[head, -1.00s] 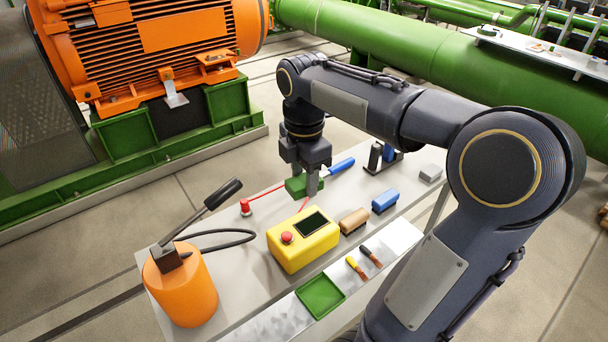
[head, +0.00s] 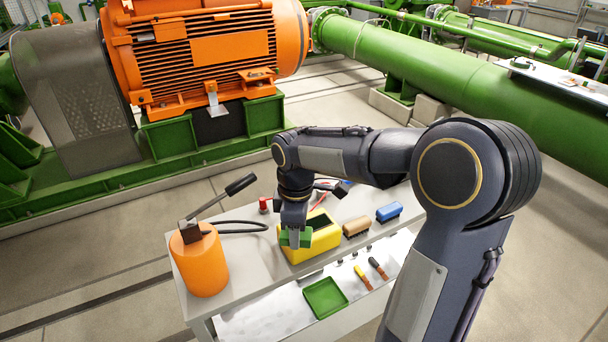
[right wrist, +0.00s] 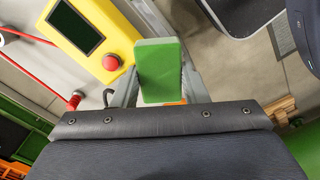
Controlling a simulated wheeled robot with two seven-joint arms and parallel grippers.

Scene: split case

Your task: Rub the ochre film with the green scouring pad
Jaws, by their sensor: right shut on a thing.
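The green scouring pad (head: 297,238) is held in my right gripper (head: 295,227), in front of the yellow box on the cart top. In the right wrist view the pad (right wrist: 160,70) stands between the two fingers of the gripper (right wrist: 160,88), which are shut on it. The yellow box (right wrist: 85,32) with its red button lies to the left of the pad there. In the head view the gripper and pad cover part of that box. I cannot make out an ochre film in either view. My left gripper is not in view.
An orange cylinder (head: 201,262) with a lever stands at the cart's left end. Tan (head: 356,226) and blue (head: 389,211) brushes sit right of the yellow box (head: 323,240). A green tray (head: 325,298) lies lower, near small handled tools. A large orange motor (head: 210,50) stands behind.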

